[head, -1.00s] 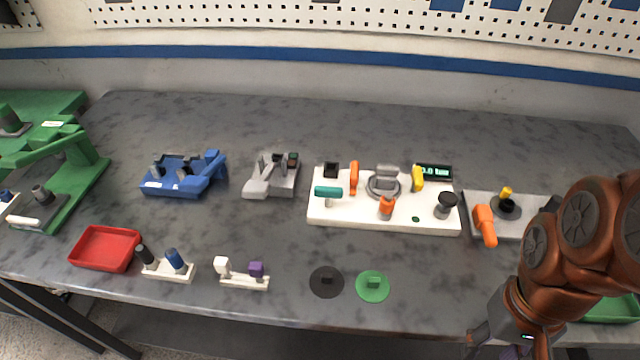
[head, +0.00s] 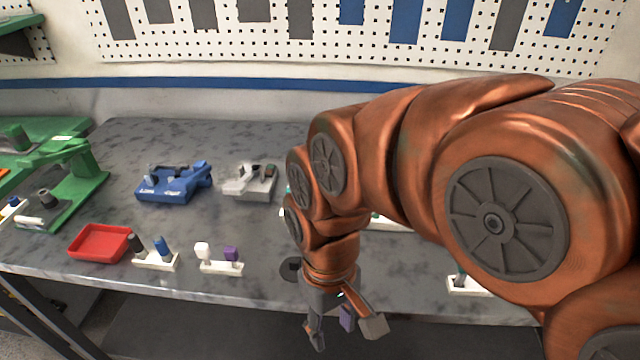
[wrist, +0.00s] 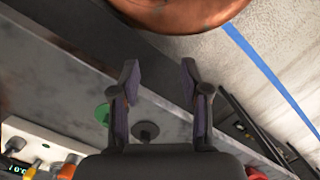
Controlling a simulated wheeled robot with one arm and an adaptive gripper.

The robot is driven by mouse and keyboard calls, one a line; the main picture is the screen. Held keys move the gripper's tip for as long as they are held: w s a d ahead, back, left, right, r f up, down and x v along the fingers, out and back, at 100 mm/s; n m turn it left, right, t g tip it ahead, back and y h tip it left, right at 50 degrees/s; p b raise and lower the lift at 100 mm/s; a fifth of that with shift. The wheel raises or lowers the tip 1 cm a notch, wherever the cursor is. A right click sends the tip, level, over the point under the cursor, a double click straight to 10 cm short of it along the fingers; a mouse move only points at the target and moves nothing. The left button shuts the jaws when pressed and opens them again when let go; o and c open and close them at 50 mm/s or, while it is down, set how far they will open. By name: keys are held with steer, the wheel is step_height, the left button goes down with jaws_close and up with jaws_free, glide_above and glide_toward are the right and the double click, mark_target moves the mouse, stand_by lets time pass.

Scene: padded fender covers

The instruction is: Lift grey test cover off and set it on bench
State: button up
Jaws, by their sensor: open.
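My gripper (head: 345,330) is open and empty, in front of the bench's front edge in the head view. Its two fingers also show apart in the wrist view (wrist: 158,85). A grey round cover with a handle sat on the white fixture one second ago; my arm now hides it in the head view. A sliver of the white fixture (head: 385,222) shows below my arm, and part of it shows at the lower left of the wrist view (wrist: 40,136). A dark disc (head: 290,268) lies on the bench (head: 205,220), partly behind my gripper.
A green disc (wrist: 102,113) lies near the dark disc. A blue fixture (head: 172,184), a grey fixture (head: 248,183), a red tray (head: 98,242) and two small white holders (head: 156,262) (head: 220,267) stand to the left.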

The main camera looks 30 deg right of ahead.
steer(key=w+d+r+n+t+y+b, duration=0.1)
steer(key=w+d+r+n+y+b, duration=0.2)
steer(key=w, duration=0.7)
steer(key=w+d+r+n+t+y+b, duration=0.15)
steer(key=w+n+y, duration=0.3)
steer(key=w, duration=0.65)
steer(key=w+d+t+y, duration=0.1)
steer(key=d+t, duration=0.1)
steer(key=d, duration=0.6)
steer(key=w+d+f+n+t+y+b, duration=0.1)
steer(key=d+t, duration=0.2)
steer(key=d, duration=0.6)
steer(key=w+d+n+t+y, duration=0.1)
steer(key=w+d+t, duration=0.1)
steer(key=d, duration=0.6)
steer(key=shift+w+d+f+n+t+b, duration=0.1)
steer(key=shift+d+f+n+t+b, duration=0.2)
steer(key=shift+d+t+b, duration=0.1)
steer(key=shift+p+x, duration=1.2)
steer(key=shift+x, duration=2.65)
jaws_close()
